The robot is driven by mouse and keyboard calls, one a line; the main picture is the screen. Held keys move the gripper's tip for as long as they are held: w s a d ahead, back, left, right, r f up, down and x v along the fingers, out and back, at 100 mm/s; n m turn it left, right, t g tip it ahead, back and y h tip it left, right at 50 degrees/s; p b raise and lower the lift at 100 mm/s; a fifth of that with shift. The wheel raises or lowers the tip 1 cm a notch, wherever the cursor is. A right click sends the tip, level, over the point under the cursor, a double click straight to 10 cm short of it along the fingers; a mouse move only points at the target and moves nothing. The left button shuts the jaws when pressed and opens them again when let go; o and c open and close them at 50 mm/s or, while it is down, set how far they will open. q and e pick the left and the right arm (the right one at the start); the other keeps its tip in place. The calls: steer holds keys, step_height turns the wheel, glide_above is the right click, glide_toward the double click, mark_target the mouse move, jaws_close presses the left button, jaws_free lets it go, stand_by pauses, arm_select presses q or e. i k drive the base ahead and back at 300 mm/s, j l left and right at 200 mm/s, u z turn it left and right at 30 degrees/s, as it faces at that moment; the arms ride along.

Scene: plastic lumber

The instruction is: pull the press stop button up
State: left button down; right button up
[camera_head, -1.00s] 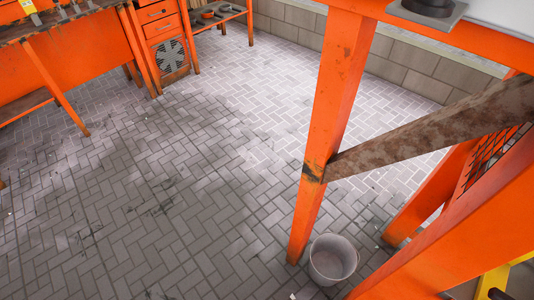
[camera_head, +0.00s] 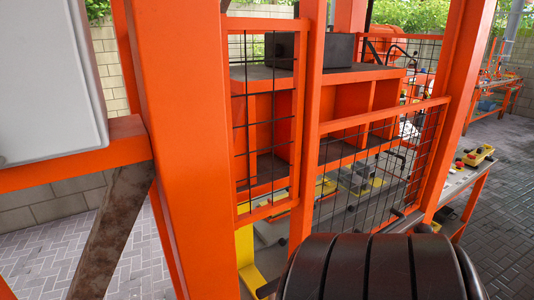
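The press stop button cannot be made out for certain. On a grey-topped bench at the right lies a small yellow item (camera_head: 478,155) with dark and red spots; it is too small to tell what it is. A large orange frame (camera_head: 185,150) fills the left and middle of the view, with a black wire mesh guard (camera_head: 375,165) behind its main post. Neither of my grippers is in view.
A pale grey box (camera_head: 50,85) sits on an orange beam at the upper left. A large black ribbed form (camera_head: 375,268) fills the bottom middle. The grey bench (camera_head: 455,185) stands at the right. Open paved floor (camera_head: 510,185) lies beyond it.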

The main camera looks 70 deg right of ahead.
mark_target(459, 165)
steer(key=z, duration=3.5)
steer(key=i+l+u, duration=0.15)
steer(key=i+u, duration=0.15)
steer(key=u, duration=0.15)
steer(key=i+l+u, duration=0.25)
steer(key=u, duration=0.15)
steer(key=i+l+u, duration=0.25)
steer(key=u, duration=0.2)
steer(key=i+l, duration=0.2)
steer(key=l, duration=0.15)
steer(key=i+l+u, duration=0.1)
steer(key=l, duration=0.3)
steer(key=i+l, duration=0.2)
steer(key=l, duration=0.15)
steer(key=i+l+u, duration=0.1)
steer(key=l, duration=0.3)
steer(key=i+l+u, duration=0.1)
steer(key=i+l, duration=0.15)
steer(key=l, duration=0.1)
